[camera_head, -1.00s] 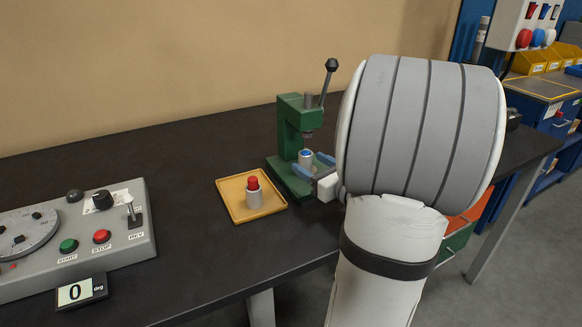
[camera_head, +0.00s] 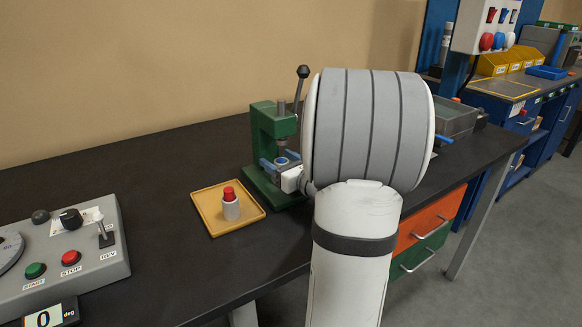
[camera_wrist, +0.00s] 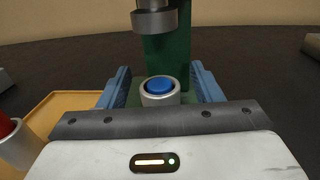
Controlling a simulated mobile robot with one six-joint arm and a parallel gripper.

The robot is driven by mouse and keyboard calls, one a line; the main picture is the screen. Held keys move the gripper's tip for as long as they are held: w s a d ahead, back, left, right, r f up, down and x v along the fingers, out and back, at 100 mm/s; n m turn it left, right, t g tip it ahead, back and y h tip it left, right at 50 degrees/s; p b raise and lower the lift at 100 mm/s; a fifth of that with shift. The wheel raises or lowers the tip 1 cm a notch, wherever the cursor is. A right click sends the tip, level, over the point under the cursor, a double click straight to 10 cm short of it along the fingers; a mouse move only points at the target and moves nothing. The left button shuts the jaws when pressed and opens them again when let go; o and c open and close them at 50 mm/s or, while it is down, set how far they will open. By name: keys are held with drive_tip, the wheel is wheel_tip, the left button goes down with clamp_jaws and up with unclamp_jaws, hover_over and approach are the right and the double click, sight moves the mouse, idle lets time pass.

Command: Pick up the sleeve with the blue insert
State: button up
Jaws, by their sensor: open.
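The sleeve with the blue insert (camera_wrist: 159,98) stands upright on the base of the green press, under its ram. In the head view this sleeve (camera_head: 281,163) is partly hidden by my fingers. My gripper (camera_wrist: 161,86) is open, with one blue finger on each side of the sleeve and a gap showing at both sides. My gripper (camera_head: 279,161) also shows in the head view, reaching in from the right at a low height. A second sleeve with a red insert (camera_head: 230,204) stands on the yellow tray.
The green press (camera_head: 268,130) has its lever upright, and its ram (camera_wrist: 154,20) hangs above the sleeve. The yellow tray (camera_head: 215,220) lies beside the press. A grey control box (camera_head: 95,262) is at left. The dark tabletop between them is clear.

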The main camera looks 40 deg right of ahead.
drive_tip(key=shift+w, duration=0.6)
drive_tip(key=shift+c, duration=0.6)
drive_tip(key=shift+a, duration=0.15)
drive_tip(key=c, duration=1)
